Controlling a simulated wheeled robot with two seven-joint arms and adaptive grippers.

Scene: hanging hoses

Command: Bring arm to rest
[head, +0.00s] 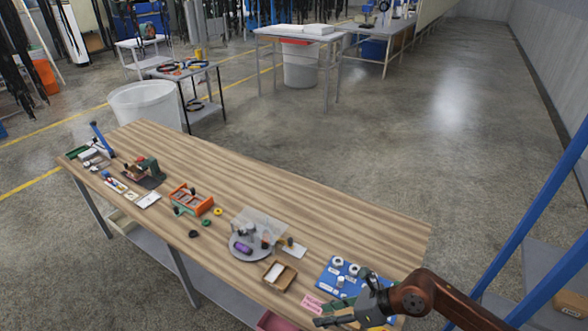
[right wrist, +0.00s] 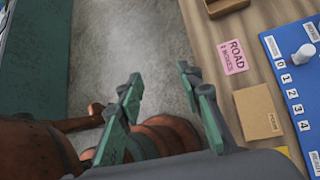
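My right arm (head: 425,293) comes in from the lower right in the head view. Its gripper (head: 332,319) is low over the front right edge of the wooden table (head: 335,215). In the right wrist view the two green fingers of this gripper (right wrist: 158,76) stand apart with nothing between them. Behind them are the floor and a reddish-brown part of my own body. My left arm and left gripper show in neither view.
A blue board (head: 338,272) with white knobs lies near the right gripper. A pink card (right wrist: 233,57) and a small cardboard box (right wrist: 258,112) lie near the table edge. A brown tray (head: 279,275) and a grey disc (head: 246,247) are further left. The table's back right is clear.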

